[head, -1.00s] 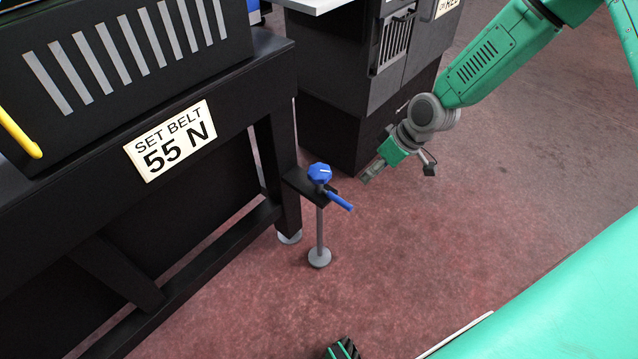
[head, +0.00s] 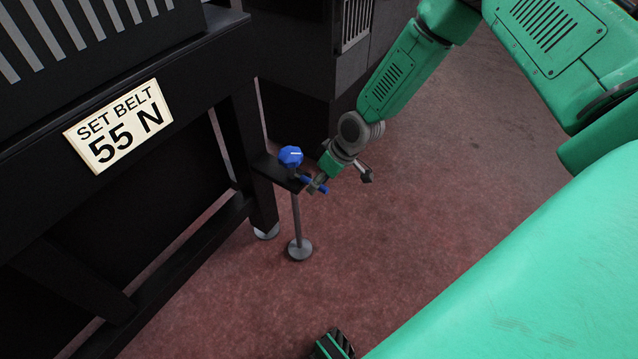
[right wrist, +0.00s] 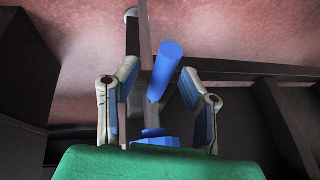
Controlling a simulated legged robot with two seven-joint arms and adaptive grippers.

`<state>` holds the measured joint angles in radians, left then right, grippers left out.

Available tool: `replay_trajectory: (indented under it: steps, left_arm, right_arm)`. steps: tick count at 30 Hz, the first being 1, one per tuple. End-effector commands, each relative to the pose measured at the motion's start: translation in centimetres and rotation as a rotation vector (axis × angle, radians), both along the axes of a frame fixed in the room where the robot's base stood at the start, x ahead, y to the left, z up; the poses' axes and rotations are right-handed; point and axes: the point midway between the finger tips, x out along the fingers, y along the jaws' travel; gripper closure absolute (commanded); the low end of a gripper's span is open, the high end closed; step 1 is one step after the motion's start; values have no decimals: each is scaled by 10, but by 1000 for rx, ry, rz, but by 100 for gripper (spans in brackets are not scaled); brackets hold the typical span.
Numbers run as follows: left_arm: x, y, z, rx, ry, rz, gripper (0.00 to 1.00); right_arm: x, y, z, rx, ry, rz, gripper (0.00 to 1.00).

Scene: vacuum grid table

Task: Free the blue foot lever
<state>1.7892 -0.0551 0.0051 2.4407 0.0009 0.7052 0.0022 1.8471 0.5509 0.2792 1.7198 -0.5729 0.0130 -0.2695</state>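The blue foot lever (head: 305,179) sticks out from a dark bracket at the table's corner, under a blue knob (head: 290,156) and beside a grey foot post (head: 297,220) with a round disc on the floor. My right gripper (head: 318,187) is at the lever and partly covers it in the head view. In the right wrist view the lever (right wrist: 166,70) lies between the two blue-padded fingers of the gripper (right wrist: 157,92), with gaps on both sides. The gripper is open around it. My left gripper is not in view.
The black table (head: 190,75) stands at the left, with a sign (head: 118,127) reading "SET BELT 55 N". A dark cabinet (head: 300,75) stands behind the lever. The reddish floor (head: 430,190) right of the post is clear.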

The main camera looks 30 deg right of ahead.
Motion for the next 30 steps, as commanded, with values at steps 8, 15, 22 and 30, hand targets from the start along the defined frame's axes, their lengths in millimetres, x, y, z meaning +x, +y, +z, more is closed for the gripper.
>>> replay_trajectory:
  steps: [8, 15, 22, 30]
  left_arm:
    - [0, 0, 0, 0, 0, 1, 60]
    - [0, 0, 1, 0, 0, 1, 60]
    - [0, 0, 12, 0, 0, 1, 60]
    - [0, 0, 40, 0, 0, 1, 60]
  right_arm:
    - [0, -2, -1, 4, 1, -1, 100]
    - [-1, -2, -1, 3, 2, -5, 100]
    - [-4, 3, 0, -2, 6, -61, 100]
    - [-10, 19, 1, -4, 9, -246, 100]
